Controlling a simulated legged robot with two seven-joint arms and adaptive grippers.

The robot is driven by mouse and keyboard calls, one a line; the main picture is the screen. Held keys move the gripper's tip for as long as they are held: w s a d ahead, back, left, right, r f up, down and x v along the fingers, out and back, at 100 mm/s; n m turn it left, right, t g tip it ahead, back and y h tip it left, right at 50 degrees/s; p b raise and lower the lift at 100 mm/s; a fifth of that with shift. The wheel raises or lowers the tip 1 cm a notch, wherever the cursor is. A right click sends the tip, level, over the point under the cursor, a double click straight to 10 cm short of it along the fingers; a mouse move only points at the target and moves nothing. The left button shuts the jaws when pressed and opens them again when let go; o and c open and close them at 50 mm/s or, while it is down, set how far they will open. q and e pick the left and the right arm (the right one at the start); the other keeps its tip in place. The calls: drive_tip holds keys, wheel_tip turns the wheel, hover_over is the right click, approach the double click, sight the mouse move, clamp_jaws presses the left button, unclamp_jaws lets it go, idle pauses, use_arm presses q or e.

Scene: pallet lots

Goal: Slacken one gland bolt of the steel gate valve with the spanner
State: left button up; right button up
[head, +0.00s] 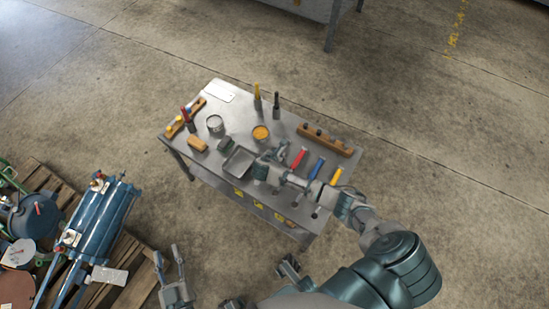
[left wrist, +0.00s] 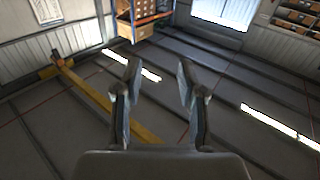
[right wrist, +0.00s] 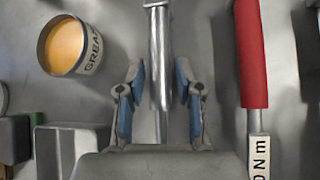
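A bare steel tool, which looks like the spanner (right wrist: 159,60), lies on the bench between the fingers of my right gripper (right wrist: 160,80). Narrow gaps show on both sides of it, so the fingers look open around it. In the head view my right gripper (head: 264,170) is low over the bench, partly hiding the tool. My left gripper (head: 170,256) is open and empty, off the bench near the pallet; its spread fingers (left wrist: 158,70) show in the left wrist view. I cannot pick out the steel gate valve or its gland bolts; blue equipment (head: 100,222) stands on the pallet.
The metal bench (head: 205,165) holds a red-handled tool (right wrist: 252,50) with a label, a blue-handled tool (head: 317,168), a yellow-handled tool (head: 336,176), a grease tin (right wrist: 63,45), a tray (head: 238,163) and a wooden block (head: 340,147). The wooden pallet (head: 135,255) is at left.

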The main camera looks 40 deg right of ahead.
clamp_jaws()
drive_tip(key=shift+r, duration=0.15)
